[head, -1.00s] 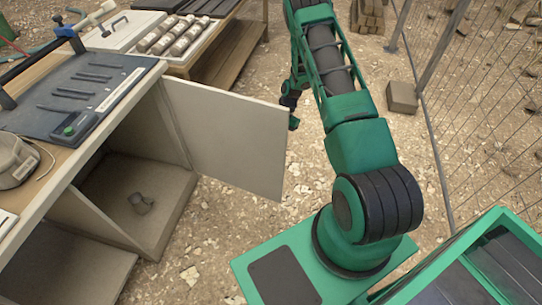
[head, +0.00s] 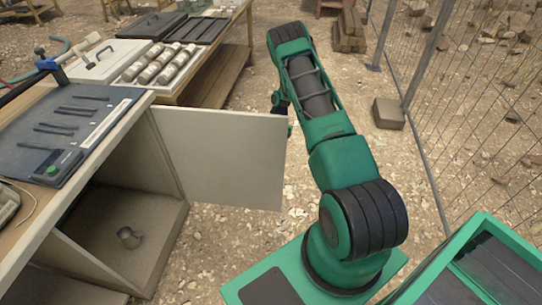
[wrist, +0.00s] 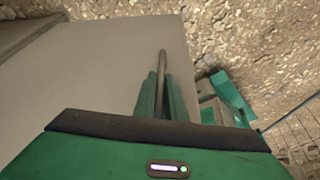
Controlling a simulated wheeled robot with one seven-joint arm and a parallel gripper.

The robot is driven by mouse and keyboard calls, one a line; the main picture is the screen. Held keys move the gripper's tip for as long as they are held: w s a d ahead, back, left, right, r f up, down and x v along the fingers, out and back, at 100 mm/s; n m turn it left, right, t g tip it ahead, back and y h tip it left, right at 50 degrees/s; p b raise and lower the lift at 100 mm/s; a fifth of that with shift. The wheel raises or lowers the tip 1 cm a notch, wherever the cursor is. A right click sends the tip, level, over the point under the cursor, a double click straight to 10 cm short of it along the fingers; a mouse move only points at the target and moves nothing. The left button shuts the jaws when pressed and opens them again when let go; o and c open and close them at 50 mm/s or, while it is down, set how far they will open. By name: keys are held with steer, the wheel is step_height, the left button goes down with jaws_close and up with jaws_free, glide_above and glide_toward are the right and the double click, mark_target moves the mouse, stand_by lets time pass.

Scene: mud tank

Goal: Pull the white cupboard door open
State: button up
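The white cupboard door (head: 222,158) stands swung well out from the cupboard (head: 150,225), hinged on the far side of the opening. The inside of the cupboard shows. My gripper (head: 284,108) is at the door's free edge in the head view, where the door and my arm hide most of it. In the wrist view the door's outer face (wrist: 105,75) fills the left and middle. A thin metal handle (wrist: 163,60) runs between the two green fingers of my gripper (wrist: 161,85). The fingers lie close on both sides of it and appear shut on it.
A small grey object (head: 129,238) lies inside the cupboard. A dark board (head: 65,125) lies on top. Another table (head: 215,75) with trays stands beyond. A wire fence (head: 460,110) and a block (head: 389,113) are at the right. Stony ground between is mostly clear.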

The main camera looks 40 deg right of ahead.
steer(key=o, duration=0.3)
steer(key=v, duration=1)
steer(key=shift+w+d+r, duration=0.1)
steer(key=shift+w+r, duration=0.1)
steer(key=shift+r, duration=0.05)
steer(key=shift+w, duration=0.1)
